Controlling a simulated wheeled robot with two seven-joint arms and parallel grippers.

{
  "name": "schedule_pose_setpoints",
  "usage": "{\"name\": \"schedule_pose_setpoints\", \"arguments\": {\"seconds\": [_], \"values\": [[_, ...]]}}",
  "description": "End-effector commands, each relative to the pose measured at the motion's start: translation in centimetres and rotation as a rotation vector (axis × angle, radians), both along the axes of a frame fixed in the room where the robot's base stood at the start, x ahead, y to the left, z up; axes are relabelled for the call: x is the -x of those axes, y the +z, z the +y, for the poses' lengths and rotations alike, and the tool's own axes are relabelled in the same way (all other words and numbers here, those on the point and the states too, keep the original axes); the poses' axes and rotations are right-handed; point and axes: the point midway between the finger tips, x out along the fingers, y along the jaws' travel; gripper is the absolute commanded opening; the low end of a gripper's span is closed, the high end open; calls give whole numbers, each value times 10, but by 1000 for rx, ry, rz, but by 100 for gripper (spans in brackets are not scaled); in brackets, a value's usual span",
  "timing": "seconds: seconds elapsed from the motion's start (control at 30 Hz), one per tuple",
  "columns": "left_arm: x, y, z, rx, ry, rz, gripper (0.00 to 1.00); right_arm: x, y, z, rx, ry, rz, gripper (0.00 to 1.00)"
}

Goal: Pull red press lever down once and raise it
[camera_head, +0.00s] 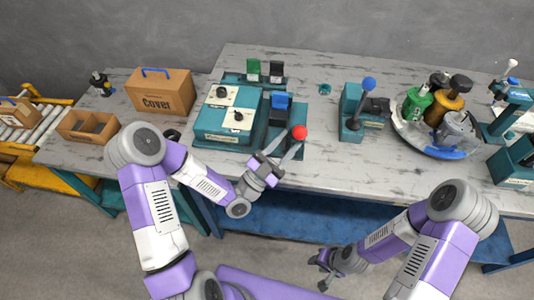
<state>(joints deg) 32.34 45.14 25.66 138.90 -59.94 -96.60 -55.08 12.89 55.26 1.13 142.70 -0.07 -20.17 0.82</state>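The red ball knob (300,132) of the press lever stands at the front right of a teal press (288,142), near the table's front edge. The lever's shaft is mostly hidden by my gripper. My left gripper (283,148) is just below and left of the knob. Its two fingers are spread apart, with the tip of the right one close to the knob. I cannot tell whether they touch. My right gripper (322,272) hangs low in front of the table, away from the press. Its fingers are too small to read.
A teal machine with white plates (228,115) stands left of the press. A blue-knobbed lever device (368,100) is to the right, then a round tray (400,130) with several motor parts. A cardboard Cover box (160,92) is on the left. Bare tabletop (325,140) lies right of the press.

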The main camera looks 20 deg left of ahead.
Motion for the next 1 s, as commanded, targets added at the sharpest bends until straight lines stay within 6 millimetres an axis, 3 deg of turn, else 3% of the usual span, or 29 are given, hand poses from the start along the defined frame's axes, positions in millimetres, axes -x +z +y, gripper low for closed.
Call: {"name": "schedule_pose_setpoints", "arguments": {"seconds": [0.2,0.5,0.93,1.0], "values": [[42,2,32,0,7,5,37,0,8,0,0,0,0,39],[58,3,44,0,4,1,37,0,39,0,0,0,0,39],[63,0,46,0,3,0,37,0,42,0,0,0,0,39],[62,0,45,-1,2,3,28,0,42,0,0,0,0,39]]}}
